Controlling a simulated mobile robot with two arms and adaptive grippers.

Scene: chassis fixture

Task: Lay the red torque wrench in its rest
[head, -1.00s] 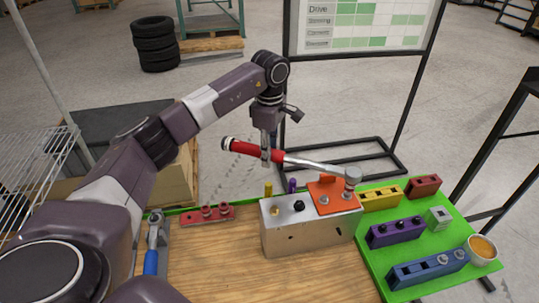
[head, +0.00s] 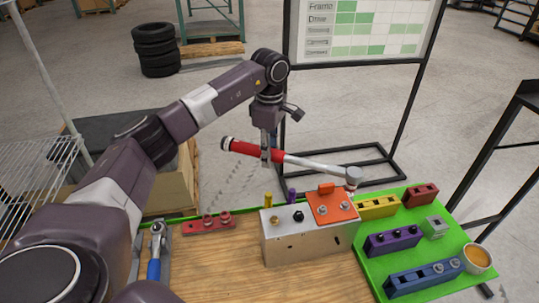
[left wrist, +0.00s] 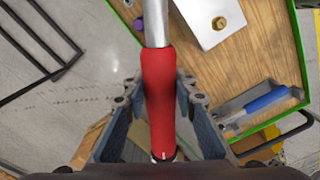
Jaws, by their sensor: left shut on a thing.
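The red torque wrench (head: 245,148) has a red grip, a silver shaft and a round head. My left gripper (head: 268,152) is shut around the red grip and holds the wrench in the air beyond the bench's far edge. Its head hangs above the far right corner of the metal block. In the left wrist view the red grip (left wrist: 159,95) lies between the two fingers (left wrist: 160,110). A red strip with two raised red parts (head: 210,224) lies at the bench's back left; it may be the rest. My right gripper is not in view.
The metal block (head: 312,239) carries an orange plate (head: 331,206). A green mat (head: 385,274) at right holds several coloured blocks and a bowl (head: 479,258). A blue-handled ratchet (head: 154,262) lies in a grey holder at left. Bare wood (head: 215,265) lies between.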

